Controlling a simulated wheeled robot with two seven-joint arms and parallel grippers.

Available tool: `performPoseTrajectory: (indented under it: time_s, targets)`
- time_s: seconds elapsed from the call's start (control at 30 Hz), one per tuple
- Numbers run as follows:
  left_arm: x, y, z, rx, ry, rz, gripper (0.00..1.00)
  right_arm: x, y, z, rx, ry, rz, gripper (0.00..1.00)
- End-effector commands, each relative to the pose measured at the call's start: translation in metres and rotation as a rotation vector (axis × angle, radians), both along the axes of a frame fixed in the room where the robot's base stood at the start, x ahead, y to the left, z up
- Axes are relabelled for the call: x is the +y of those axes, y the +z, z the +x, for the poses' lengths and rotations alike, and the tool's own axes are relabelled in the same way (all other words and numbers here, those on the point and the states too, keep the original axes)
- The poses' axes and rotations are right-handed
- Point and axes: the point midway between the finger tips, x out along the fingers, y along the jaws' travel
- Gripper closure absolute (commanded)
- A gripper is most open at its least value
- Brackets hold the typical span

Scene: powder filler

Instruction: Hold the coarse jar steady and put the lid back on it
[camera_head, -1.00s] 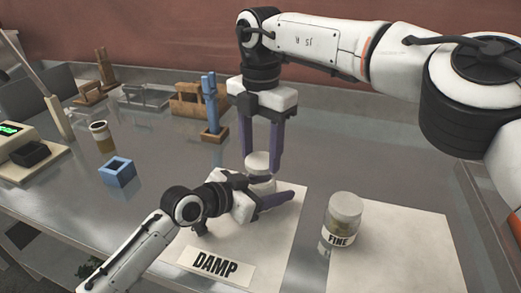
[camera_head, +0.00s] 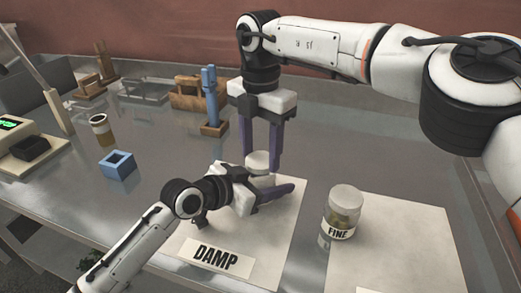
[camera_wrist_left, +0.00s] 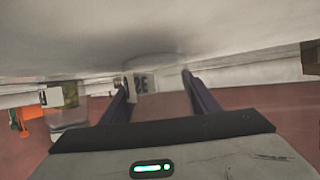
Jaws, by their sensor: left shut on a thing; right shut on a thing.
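The coarse jar is mostly hidden in the head view behind my left gripper (camera_head: 268,192), which is shut on it from the side, low over the white mat (camera_head: 284,230). In the left wrist view the jar (camera_wrist_left: 142,84) shows between my two fingers, with part of its label, "SE", visible. My right gripper (camera_head: 260,160) points down from above and is shut on the pale lid (camera_head: 258,160). The lid is directly over the jar. Whether it is seated cannot be told, because my left gripper covers the meeting line.
A DAMP card (camera_head: 222,258) lies in front of my left gripper. A blue square holder (camera_head: 117,165), an amber cup (camera_head: 101,130) and a scale (camera_head: 30,150) are at the left.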

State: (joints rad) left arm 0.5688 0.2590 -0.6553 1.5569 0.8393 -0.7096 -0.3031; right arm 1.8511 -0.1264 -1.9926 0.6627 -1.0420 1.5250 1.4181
Motion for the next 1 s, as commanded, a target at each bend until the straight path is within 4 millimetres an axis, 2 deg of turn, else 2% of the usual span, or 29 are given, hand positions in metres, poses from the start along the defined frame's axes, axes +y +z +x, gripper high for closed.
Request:
performPoseTrajectory:
  time_s: [0.53, 0.57, 0.67, 0.77, 1.0]
  targets:
    - [0.000, -0.001, 0.000, 0.001, 0.000, 0.001, 0.85, 0.000, -0.011, 0.000, 0.001, 0.002, 0.001, 0.72]
    - [0.000, -0.001, 0.000, 0.001, 0.000, 0.001, 1.00, 0.000, -0.012, 0.000, 0.001, 0.002, 0.001, 0.72]
    - [0.000, -0.001, 0.000, 0.001, 0.000, 0.001, 1.00, 0.000, -0.011, 0.000, 0.001, -0.023, 0.001, 0.72]
    - [0.000, -0.001, 0.000, 0.001, 0.000, 0.001, 1.00, 0.000, -0.011, 0.000, 0.001, -0.138, 0.001, 0.72]
    - [0.000, -0.001, 0.000, 0.001, 0.000, 0.002, 1.00, 0.000, -0.011, 0.000, 0.001, -0.607, 0.001, 0.72]
